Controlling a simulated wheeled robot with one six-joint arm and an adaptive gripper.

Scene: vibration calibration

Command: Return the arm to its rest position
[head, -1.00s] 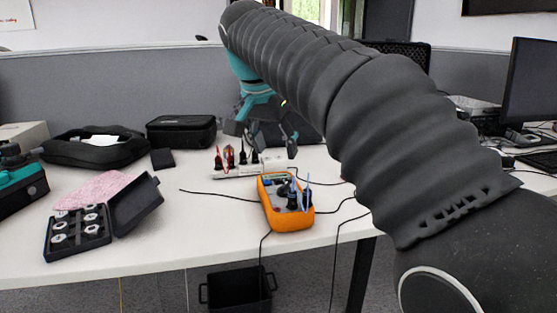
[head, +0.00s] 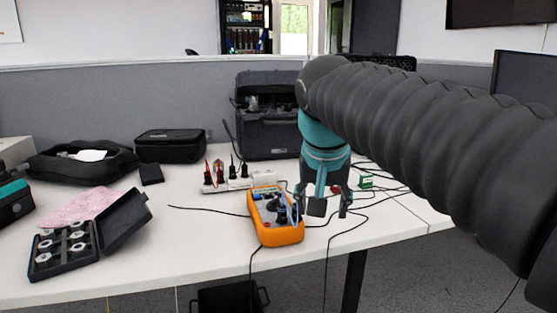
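My arm reaches in from the right side of the head view, wrapped in a dark ribbed cover. My gripper (head: 326,204) hangs from its teal wrist, pointing down, over the right part of the white table (head: 170,255). Its dark fingers are spread apart, and nothing shows between them. It appears just right of the orange multimeter (head: 278,234). I cannot tell its exact height above the table.
A power strip with red and black plugs (head: 226,183) lies behind the multimeter. A black equipment case (head: 271,135) stands at the back. An open box of weights (head: 62,262) is at left. Loose cables (head: 375,200) lie around the gripper. The front middle table is fairly clear.

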